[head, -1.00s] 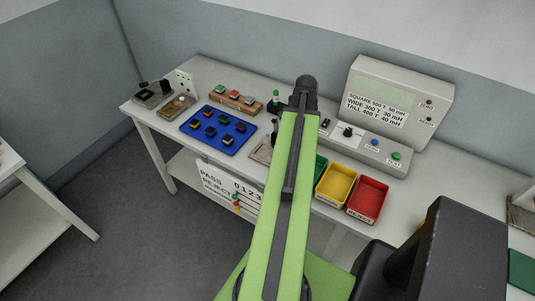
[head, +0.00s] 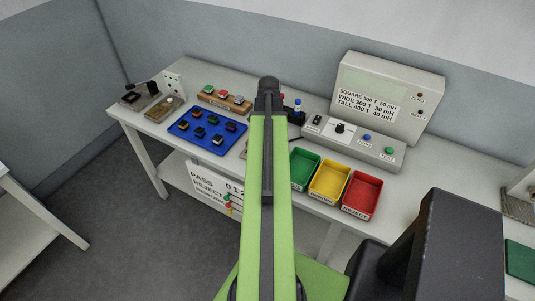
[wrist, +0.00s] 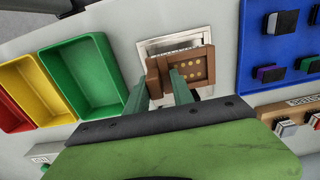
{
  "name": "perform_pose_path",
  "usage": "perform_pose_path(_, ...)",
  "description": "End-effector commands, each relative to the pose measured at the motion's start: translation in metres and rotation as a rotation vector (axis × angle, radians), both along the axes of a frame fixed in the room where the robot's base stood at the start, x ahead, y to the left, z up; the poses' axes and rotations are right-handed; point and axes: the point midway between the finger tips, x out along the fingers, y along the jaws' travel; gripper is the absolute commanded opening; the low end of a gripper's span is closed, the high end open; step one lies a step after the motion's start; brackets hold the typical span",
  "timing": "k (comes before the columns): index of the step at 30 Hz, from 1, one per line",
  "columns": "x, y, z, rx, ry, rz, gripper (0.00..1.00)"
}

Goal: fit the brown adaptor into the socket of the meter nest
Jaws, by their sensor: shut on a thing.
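The brown adaptor (wrist: 197,68) shows in the wrist view as a brown block with several gold contacts on its face. My gripper (wrist: 161,82) has its two green fingers shut on the left part of the adaptor. The meter nest (wrist: 172,34) is a pale metal square frame just beyond the adaptor. The adaptor overlaps the frame's near part and hides much of the socket. I cannot tell whether it touches the nest or hangs above it. In the head view my arm hides the adaptor and nearly all of the nest.
Green (head: 304,168), yellow (head: 329,180) and red (head: 361,195) bins stand at the bench front, right of my arm. A blue tray (head: 207,146) with several small parts lies left. The meter (head: 388,98) and its control box (head: 365,147) stand behind the bins.

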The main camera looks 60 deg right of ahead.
Motion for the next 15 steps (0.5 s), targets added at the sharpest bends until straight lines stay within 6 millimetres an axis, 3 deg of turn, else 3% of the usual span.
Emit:
perform_pose_path(5, 0.002, 0.001, -0.003, 0.0, 0.0, -0.002, 0.0)
perform_pose_path(12, 0.001, 0.0, -0.043, 0.0, 0.0, -0.002, 0.0)
perform_pose_path(15, 0.001, 0.0, -0.043, 0.0, 0.0, -0.002, 0.0)
